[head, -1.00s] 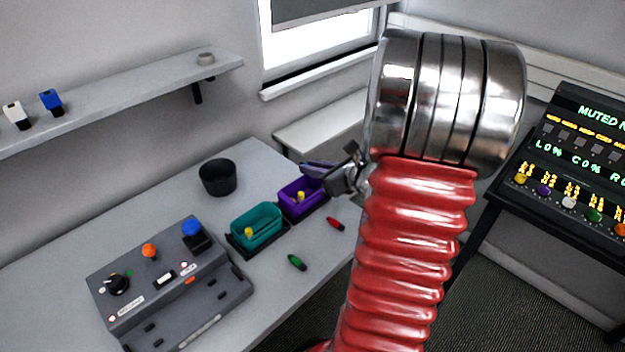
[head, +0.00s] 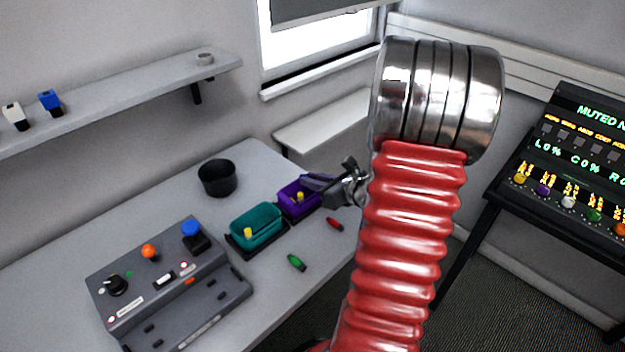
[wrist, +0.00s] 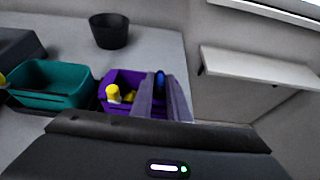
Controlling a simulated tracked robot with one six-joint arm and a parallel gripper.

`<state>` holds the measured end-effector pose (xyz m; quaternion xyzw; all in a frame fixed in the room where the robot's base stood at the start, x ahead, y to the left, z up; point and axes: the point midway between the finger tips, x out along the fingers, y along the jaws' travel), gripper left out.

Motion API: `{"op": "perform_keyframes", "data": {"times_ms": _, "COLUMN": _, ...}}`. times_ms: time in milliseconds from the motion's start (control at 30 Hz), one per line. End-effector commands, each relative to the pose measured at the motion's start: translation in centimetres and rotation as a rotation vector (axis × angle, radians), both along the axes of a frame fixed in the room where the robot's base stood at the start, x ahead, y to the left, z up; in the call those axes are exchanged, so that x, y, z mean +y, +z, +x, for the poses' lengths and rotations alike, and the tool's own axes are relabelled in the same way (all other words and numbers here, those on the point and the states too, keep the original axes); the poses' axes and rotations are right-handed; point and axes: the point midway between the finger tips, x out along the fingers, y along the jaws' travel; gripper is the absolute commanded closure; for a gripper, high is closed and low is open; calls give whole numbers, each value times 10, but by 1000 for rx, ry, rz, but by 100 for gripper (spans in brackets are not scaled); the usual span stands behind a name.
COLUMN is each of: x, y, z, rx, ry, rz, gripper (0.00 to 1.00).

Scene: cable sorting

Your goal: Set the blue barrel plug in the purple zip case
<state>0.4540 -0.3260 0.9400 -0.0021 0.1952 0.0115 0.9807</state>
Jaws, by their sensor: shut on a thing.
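The purple zip case (head: 289,208) stands open on the table, to the right of a teal case. It also shows in the wrist view (wrist: 122,76). A yellow plug (wrist: 113,93) is inside it. My gripper (head: 316,183) is over the right part of the purple case. In the wrist view its fingers (wrist: 161,90) are shut on the blue barrel plug (wrist: 160,80), which shows as a small dark blue piece between them. The fingers hide the case's right part, and I cannot tell how far the plug is above its floor.
The teal case (head: 256,228) holds a yellow plug. A red plug (head: 335,223) and a green plug (head: 297,262) lie on the table in front. A black cup (head: 217,178) stands behind, and a grey control panel (head: 170,285) is at the left.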

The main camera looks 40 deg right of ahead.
Motion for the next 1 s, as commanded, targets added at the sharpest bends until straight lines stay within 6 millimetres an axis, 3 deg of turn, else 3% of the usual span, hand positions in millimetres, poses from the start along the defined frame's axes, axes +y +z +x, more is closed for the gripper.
{"op": "perform_keyframes", "data": {"times_ms": 567, "x": 1, "y": -10, "z": 0, "rx": 0, "ry": 2, "rz": 1, "gripper": 100}}
{"op": "perform_keyframes", "data": {"times_ms": 600, "x": 1, "y": -10, "z": 0, "rx": 0, "ry": 2, "rz": 1, "gripper": 83}}
{"op": "perform_keyframes", "data": {"times_ms": 833, "x": 1, "y": -10, "z": 0, "rx": 0, "ry": 2, "rz": 1, "gripper": 67}}
{"op": "perform_keyframes", "data": {"times_ms": 1000, "x": 1, "y": -10, "z": 0, "rx": 0, "ry": 2, "rz": 1, "gripper": 67}}
